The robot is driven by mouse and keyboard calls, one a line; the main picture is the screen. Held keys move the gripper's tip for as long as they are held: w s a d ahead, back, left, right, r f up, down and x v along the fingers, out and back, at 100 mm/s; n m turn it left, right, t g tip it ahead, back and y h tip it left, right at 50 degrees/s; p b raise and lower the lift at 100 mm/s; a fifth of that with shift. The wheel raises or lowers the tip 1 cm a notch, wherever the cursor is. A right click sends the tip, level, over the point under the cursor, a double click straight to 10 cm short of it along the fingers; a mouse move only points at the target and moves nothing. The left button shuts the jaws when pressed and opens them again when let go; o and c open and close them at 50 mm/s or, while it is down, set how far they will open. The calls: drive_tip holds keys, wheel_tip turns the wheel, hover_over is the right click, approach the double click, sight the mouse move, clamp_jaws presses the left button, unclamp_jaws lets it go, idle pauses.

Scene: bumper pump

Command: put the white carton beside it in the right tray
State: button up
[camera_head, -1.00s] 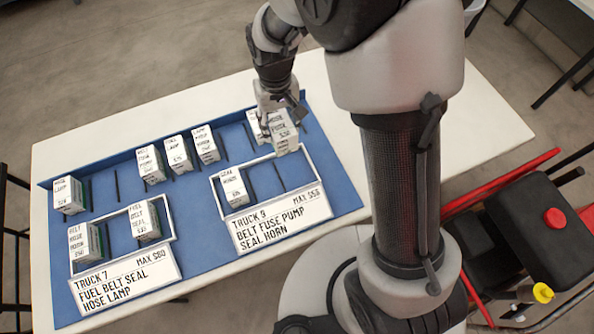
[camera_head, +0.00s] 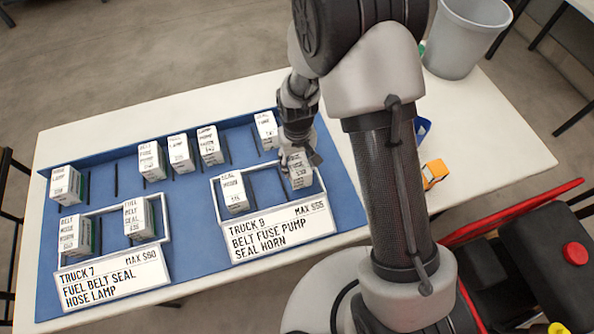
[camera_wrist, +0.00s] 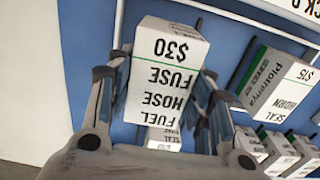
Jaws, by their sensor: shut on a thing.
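My gripper (camera_head: 299,158) is shut on a white carton (camera_head: 301,175). In the wrist view the same carton (camera_wrist: 166,75) reads FUEL HOSE FUSE $30 and sits between the two fingers (camera_wrist: 165,98). The held carton is at the right end of the right tray (camera_head: 266,190), the white-framed one with the truck sign reading BELT FUSE PUMP SEAL HORN, MAX $55. I cannot tell whether its base touches the tray floor. A SEAL HORN $15 carton (camera_head: 232,193) stands at the tray's left end; it also shows in the wrist view (camera_wrist: 275,85). The tray's middle is bare.
The left tray, with the TRUCK 7 sign (camera_head: 112,278), holds two cartons (camera_head: 138,218). Several cartons (camera_head: 180,153) stand in a row along the mat's back, with thin dark dividers. A grey bin (camera_head: 465,38) and an orange item (camera_head: 434,172) are at the right.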

sight(298, 161)
drive_tip(key=shift+f+b, duration=0.6)
drive_tip(key=shift+f, duration=1.5)
drive_tip(key=shift+f, duration=0.1)
drive_tip(key=o, duration=1.3)
wheel_tip(298, 161, up, 12)
drive_tip(key=p, duration=0.4)
drive_tip(key=shift+r, duration=0.2)
drive_tip(key=s+d+r+m+t, duration=0.1)
drive_tip(key=s+d+r, duration=0.25)
drive_tip(key=r, duration=0.55)
drive_tip(key=s+d+r+m+t, duration=0.15)
drive_tip(key=d+r, duration=0.25)
drive_tip(key=r, duration=0.6)
drive_tip(key=s+d+r, duration=0.1)
drive_tip(key=s+r, duration=0.1)
drive_tip(key=s, duration=0.3)
drive_tip(key=s+d+r+t, duration=0.1)
drive_tip(key=s+d+r, duration=0.1)
drive_tip(key=s+r, duration=0.1)
drive_tip(key=s+d+r+t, duration=0.1)
drive_tip(key=s+d+r, duration=0.1)
drive_tip(key=s, duration=0.4)
drive_tip(key=shift+s+r+m, duration=0.25)
drive_tip(key=shift+s+m, duration=0.1)
